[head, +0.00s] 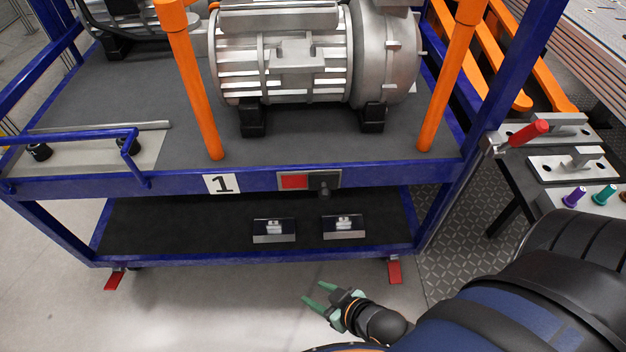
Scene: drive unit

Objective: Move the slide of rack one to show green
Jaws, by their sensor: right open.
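Rack one is a blue frame with a white "1" plate (221,184) on its front beam. The slide (324,184) sits on that beam, right of the plate. It is a metal housing with a dark block and knob at its right end, and red (293,181) shows in its left window. No green shows there. My right gripper (316,297) is in front of the rack, below the slide in the picture and apart from it. Its green fingers are open and empty. My left gripper is not in view.
A large grey motor (300,55) stands on the rack's upper deck between orange posts (440,95). Two small labelled blocks (274,230) lie on the lower shelf. A bench with a red-handled clamp (528,133) stands at the right. Floor (200,305) before the rack is clear.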

